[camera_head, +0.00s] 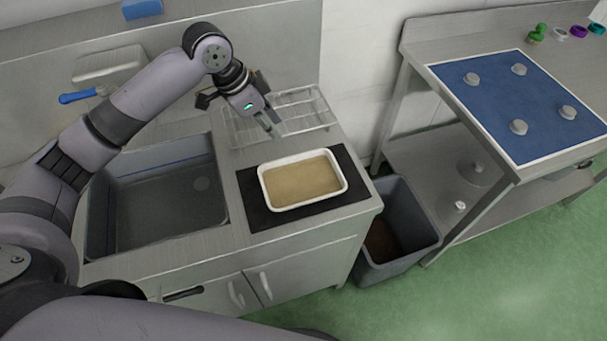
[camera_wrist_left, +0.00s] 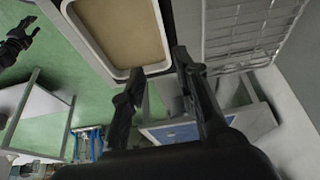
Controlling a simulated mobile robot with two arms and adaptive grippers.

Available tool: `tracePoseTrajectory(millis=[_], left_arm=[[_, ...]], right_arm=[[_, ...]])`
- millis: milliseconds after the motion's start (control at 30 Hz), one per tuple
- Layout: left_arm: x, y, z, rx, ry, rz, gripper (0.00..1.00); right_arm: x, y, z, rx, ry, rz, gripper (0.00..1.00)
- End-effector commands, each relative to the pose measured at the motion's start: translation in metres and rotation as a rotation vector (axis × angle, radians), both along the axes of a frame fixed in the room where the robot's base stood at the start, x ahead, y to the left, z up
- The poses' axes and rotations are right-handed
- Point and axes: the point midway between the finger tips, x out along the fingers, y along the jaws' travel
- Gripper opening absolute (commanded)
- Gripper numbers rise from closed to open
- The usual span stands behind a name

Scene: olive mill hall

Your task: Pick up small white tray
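The small white tray (camera_head: 343,184) has a pale rim and a flat tan inside. It lies on a black mat on the steel counter, right of the sink. My left gripper (camera_head: 272,130) hangs above and behind the tray's back-left edge, near the wire rack, apart from the tray. In the left wrist view its two fingers (camera_wrist_left: 160,68) are spread with nothing between them, and the tray's rim (camera_wrist_left: 97,48) shows just beyond them. My right gripper (camera_wrist_left: 27,30) shows small and dark at that view's left edge; its fingers look parted and empty.
A wire rack (camera_head: 283,112) stands behind the mat (camera_head: 258,213). The sink (camera_head: 160,190) is to the left, with a blue-handled brush (camera_head: 78,97) beyond it. A grey bin (camera_head: 425,235) stands right of the counter, before a steel table with a blue board (camera_head: 500,100).

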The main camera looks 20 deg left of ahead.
Motion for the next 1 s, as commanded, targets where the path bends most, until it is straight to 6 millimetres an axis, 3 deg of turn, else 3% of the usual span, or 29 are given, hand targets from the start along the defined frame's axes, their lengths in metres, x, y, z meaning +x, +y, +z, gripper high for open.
tracePoseTrajectory(millis=[33, 100, 200, 300, 500, 567, 667, 833, 1000], left_arm=[[0.001, -0.005, -0.01, -0.002, 0.006, -0.001, 0.29], [0.005, -0.009, -0.024, -0.002, 0.006, 0.001, 0.29], [0.01, -0.016, -0.043, -0.002, 0.003, 0.001, 0.29], [0.014, -0.022, -0.06, -0.001, 0.002, 0.0, 0.29], [0.018, -0.026, -0.077, 0.0, 0.0, 0.0, 0.29], [0.018, -0.027, -0.08, 0.0, -0.001, 0.0, 0.29], [0.019, -0.028, -0.091, 0.0, 0.004, 0.002, 0.29], [0.023, -0.033, -0.116, -0.001, 0.001, 0.001, 0.29], [0.026, -0.036, -0.129, 0.001, -0.001, 0.0, 0.29]], right_arm=[[-0.019, -0.002, 0.003, -0.003, 0.029, 0.0, 0.4], [-0.039, -0.004, 0.005, -0.007, 0.059, 0.001, 0.4], [-0.055, -0.005, 0.009, -0.008, 0.08, 0.0, 0.4], [-0.048, -0.004, 0.012, -0.008, 0.071, 0.0, 0.4], [-0.003, -0.001, 0.017, 0.0, 0.001, 0.001, 0.4], [0.003, -0.001, 0.019, 0.0, -0.007, 0.001, 0.4], [0.002, -0.001, 0.025, -0.001, -0.004, 0.001, 0.4], [-0.016, -0.002, 0.032, -0.003, 0.022, 0.0, 0.4], [-0.03, -0.001, 0.033, -0.002, 0.044, 0.0, 0.4]])
